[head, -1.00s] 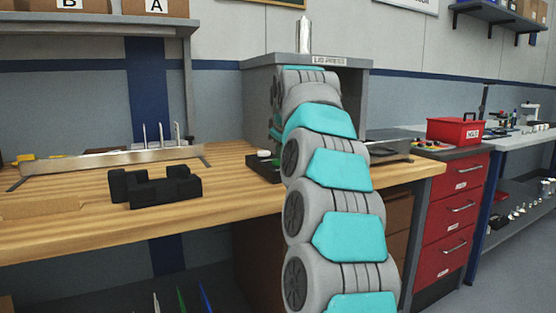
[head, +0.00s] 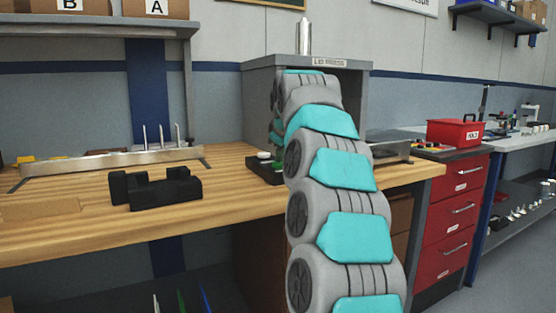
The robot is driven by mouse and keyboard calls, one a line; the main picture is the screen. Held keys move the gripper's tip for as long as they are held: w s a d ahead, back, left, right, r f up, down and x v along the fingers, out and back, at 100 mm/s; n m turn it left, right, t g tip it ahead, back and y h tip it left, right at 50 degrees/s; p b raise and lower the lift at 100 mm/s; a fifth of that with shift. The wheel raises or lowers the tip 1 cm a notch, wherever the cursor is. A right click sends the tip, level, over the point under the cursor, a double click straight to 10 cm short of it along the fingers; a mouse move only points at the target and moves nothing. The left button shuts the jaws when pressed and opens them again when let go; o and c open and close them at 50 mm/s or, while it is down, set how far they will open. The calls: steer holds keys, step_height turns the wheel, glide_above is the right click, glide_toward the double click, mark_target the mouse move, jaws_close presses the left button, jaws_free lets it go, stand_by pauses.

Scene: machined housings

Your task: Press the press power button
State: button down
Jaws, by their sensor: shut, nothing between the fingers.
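The grey press (head: 258,95), labelled "LID PRESS", stands at the back of the wooden workbench with a metal cylinder (head: 304,36) on top. A low black control box (head: 262,172) sits at its front left. A pale button (head: 264,155) and a green one (head: 277,166) show on the box; I cannot tell which is the power button. My grey and teal arm reaches up in front of the press and covers the right part of the box. My gripper is hidden behind the arm links.
A black bracket-shaped part (head: 157,188) lies on the wooden bench (head: 225,200). A metal rack with upright pins (head: 115,160) stands at the back left. A red box (head: 455,132) sits on a red drawer cabinet (head: 450,215) at right.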

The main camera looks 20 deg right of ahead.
mark_target(282, 164)
stand_by(0.3)
step_height(282, 164, up, 6)
steer(key=p, duration=0.5)
steer(key=shift+r, duration=0.2)
steer(key=shift+d+f, duration=0.1)
steer(key=shift+d, duration=0.05)
